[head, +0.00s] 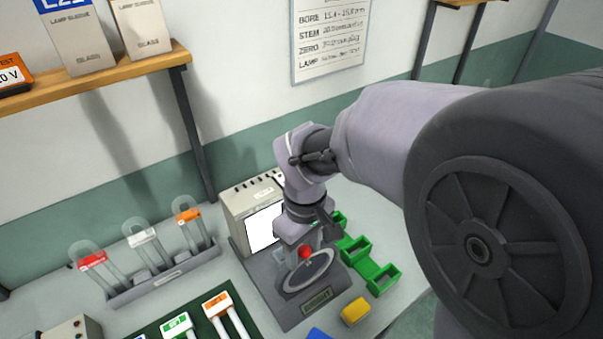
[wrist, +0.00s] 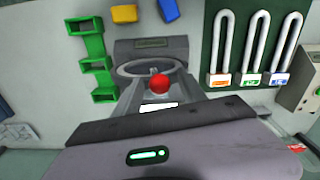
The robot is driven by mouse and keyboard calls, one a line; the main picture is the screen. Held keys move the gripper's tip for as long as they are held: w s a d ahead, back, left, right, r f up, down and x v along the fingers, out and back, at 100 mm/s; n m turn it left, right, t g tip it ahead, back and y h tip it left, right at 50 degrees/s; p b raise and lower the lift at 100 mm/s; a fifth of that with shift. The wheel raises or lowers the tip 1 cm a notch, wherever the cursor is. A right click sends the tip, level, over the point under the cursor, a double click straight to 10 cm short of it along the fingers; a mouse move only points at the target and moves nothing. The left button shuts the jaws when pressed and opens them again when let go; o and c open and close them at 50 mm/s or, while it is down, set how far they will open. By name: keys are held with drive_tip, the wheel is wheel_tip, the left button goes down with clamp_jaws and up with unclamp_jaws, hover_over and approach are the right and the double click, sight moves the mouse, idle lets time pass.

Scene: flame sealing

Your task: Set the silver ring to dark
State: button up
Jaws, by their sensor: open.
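The silver ring (head: 330,262) lies tilted on a dark grey stand (head: 318,308) with a label on its front. In the wrist view the ring (wrist: 122,69) is partly hidden behind a red ball (wrist: 159,84) and grey parts near it. The same red ball (head: 305,252) shows over the ring in the head view. My gripper (head: 299,245) is open, pointing down just above or beside the ring. I cannot tell whether it touches the ring or the ball. A beige box (head: 237,208) with a lit white screen (head: 262,228) stands behind the stand. No ring marking is readable.
Green bins (head: 382,277) stand right of the stand. A yellow block (head: 355,311) and a blue block (head: 319,334) lie in front. A grey rack (head: 165,284) with tagged U-shaped tubes stands left, and more tubes lie on a dark green mat (head: 201,327). A shelf (head: 100,77) is above left.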

clamp_jaws()
idle(1.5)
